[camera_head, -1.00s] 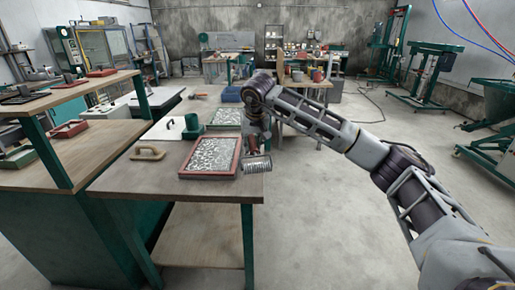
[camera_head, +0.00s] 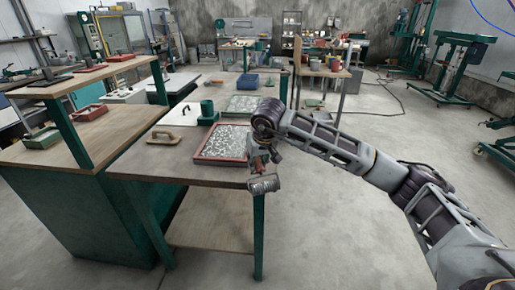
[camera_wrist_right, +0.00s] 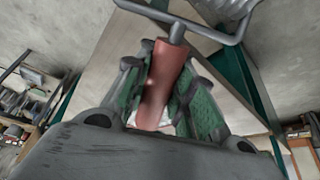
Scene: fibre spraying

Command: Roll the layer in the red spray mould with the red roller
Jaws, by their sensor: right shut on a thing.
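The red spray mould (camera_head: 197,158) lies on the wooden table near its right front corner, with a speckled grey-white layer (camera_head: 224,142) inside. My right gripper (camera_head: 257,160) is shut on the red roller and hangs just right of the mould, by the table's corner. The ribbed grey roller head (camera_head: 264,184) hangs below the gripper, apart from the layer. In the right wrist view, the roller's red handle (camera_wrist_right: 162,85) sits between the green-padded fingers, with its grey wire frame (camera_wrist_right: 222,30) beyond. My left gripper is not in view.
A second, green-rimmed mould (camera_head: 243,106) lies behind. A shelf (camera_head: 95,75) with small trays rises at left. Open floor lies right of the table.

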